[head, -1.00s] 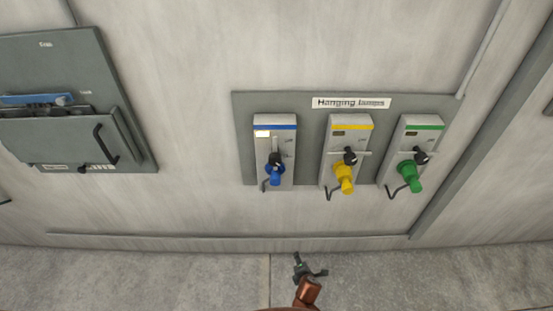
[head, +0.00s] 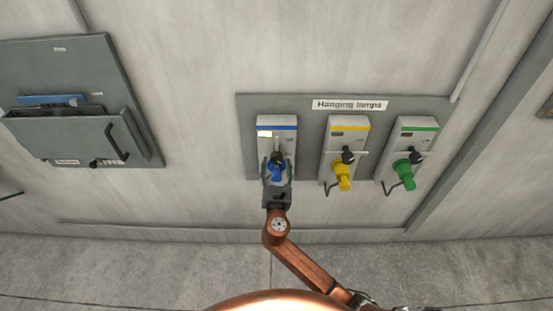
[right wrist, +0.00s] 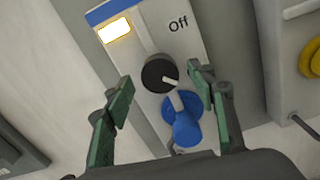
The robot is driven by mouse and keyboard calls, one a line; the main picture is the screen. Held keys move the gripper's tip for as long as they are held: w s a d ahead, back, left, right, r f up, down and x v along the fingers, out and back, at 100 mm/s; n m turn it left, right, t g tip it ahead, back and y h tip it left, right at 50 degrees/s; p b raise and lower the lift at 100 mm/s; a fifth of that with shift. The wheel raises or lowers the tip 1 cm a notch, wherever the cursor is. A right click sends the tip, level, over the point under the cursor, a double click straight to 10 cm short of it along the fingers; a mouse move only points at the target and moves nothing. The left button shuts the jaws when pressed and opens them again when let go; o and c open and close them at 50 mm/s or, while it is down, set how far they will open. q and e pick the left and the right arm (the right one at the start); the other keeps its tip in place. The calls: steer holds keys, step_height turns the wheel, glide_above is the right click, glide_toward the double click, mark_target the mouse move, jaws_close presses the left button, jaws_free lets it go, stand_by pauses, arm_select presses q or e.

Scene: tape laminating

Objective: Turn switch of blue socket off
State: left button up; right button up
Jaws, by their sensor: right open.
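The blue socket (head: 277,135) is a pale box with a blue stripe on the wall panel, left of the yellow and green ones. In the right wrist view its indicator light (right wrist: 117,28) glows, and the word "Off" is printed at its upper right. Its black rotary switch (right wrist: 160,74) has a white mark pointing to the lower right. A blue plug (right wrist: 182,122) sits just below the switch. My right gripper (head: 277,168) is open in front of the socket, its green-padded fingers on either side of the switch, with no clear contact. My left gripper is out of view.
The yellow socket (head: 345,140) and green socket (head: 411,142) stand to the right on the same grey panel (head: 308,150), under a "Hanging lamps" label (head: 349,105). A grey cabinet (head: 75,135) with a handle is at the left.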

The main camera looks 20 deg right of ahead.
mark_target(277, 161)
steer(key=shift+x, duration=1.5)
steer(key=shift+c, duration=0.3)
jaws_close()
